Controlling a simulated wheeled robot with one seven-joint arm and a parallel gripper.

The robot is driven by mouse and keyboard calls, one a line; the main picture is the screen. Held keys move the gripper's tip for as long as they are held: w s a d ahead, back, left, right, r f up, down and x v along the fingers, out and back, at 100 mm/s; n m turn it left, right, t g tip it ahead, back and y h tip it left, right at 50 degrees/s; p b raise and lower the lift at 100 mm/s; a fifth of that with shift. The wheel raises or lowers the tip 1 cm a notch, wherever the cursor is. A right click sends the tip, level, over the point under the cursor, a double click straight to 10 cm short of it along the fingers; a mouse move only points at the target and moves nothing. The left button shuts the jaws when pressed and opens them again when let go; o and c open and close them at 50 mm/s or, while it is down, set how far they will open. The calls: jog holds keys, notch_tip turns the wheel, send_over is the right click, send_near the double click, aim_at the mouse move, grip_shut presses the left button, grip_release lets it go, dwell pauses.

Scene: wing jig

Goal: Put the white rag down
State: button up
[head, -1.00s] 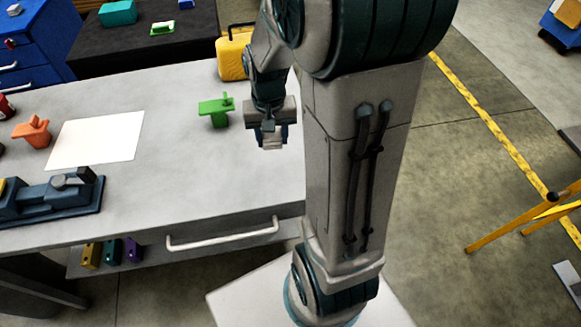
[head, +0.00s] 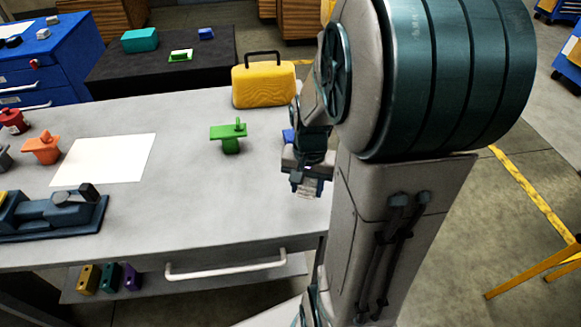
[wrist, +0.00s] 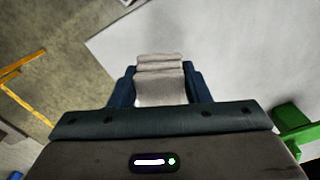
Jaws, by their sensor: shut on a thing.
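The white rag (wrist: 160,82) is folded and held between the two fingers of my gripper (wrist: 160,95) in the wrist view. In the head view the rag (head: 306,192) shows as a small pale piece below my gripper (head: 307,182). My gripper is shut on it, over the right end of the grey workbench (head: 200,215). The wrist view shows the bench edge beyond the rag, with floor on its left side. I cannot tell the exact height of the rag above the bench.
A green T-shaped part (head: 230,138) stands left of my gripper. A yellow case (head: 264,85) is at the bench's back edge. A white sheet (head: 105,160), an orange part (head: 42,148) and a dark blue clamp (head: 50,213) lie further left. The bench middle is clear.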

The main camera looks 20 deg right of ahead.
jog(key=w+f, duration=0.1)
jog(key=w+d+f, duration=0.1)
jog(key=w, duration=0.1)
jog(key=w+f, duration=0.1)
jog(key=w, duration=0.1)
jog(key=shift+d+f, duration=0.1)
jog(key=shift+d, duration=0.2)
jog(key=shift+w+f, duration=0.1)
jog(key=shift+f, duration=1.95)
jog(key=shift+f, duration=0.2)
jog(key=o, duration=1.1)
jog(key=shift+o, duration=0.2)
jog(key=shift+r, duration=0.1)
